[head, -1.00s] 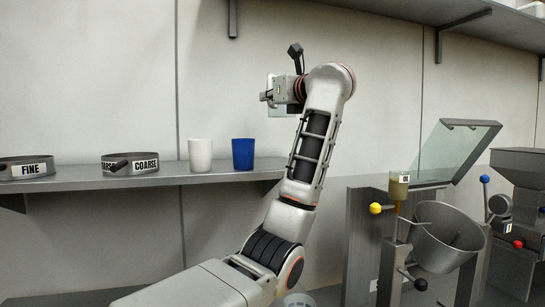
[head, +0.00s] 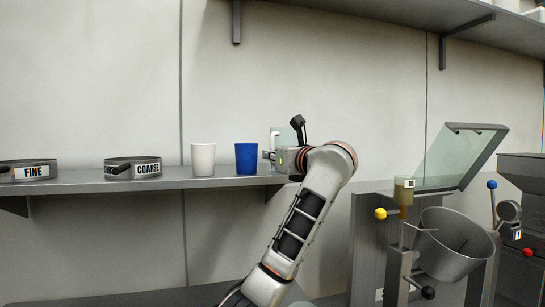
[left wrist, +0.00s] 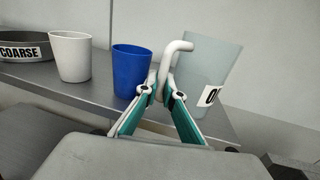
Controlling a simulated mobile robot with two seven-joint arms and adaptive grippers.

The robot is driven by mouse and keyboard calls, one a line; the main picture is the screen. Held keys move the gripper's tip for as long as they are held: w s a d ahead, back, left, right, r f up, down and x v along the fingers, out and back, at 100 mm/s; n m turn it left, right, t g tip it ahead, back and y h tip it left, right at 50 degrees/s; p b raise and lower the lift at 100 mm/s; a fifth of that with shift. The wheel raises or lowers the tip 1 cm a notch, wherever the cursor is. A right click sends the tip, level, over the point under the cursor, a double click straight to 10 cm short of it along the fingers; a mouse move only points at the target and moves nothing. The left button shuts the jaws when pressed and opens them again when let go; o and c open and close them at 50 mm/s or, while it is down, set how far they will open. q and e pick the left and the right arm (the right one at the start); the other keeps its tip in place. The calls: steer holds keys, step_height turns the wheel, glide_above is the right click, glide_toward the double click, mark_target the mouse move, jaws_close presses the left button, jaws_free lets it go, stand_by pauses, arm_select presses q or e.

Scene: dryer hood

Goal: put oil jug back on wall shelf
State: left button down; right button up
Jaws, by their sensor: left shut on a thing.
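The oil jug is a pale, see-through vessel with a white handle and a partly visible label. It shows in the left wrist view (left wrist: 213,62) and, partly hidden behind my gripper, in the head view (head: 288,136). My left gripper (left wrist: 163,88) is shut on the jug's handle; it also shows in the head view (head: 268,155). The jug is upright at the right end of the wall shelf (head: 90,183), right of the blue cup (head: 246,158). I cannot tell whether its base touches the shelf. My right gripper is out of view.
A white cup (head: 203,158) stands left of the blue cup, with sieves labelled COARSE (head: 133,168) and FINE (head: 28,171) further left. A higher shelf (head: 400,14) runs above. A machine with a drum (head: 455,245) and raised glass lid (head: 452,158) stands right.

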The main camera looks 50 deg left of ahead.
arm_select(q)
steer(key=shift+d+r, duration=0.1)
steer(key=c, duration=2.2)
jaws_free()
steer(key=v, duration=1.2)
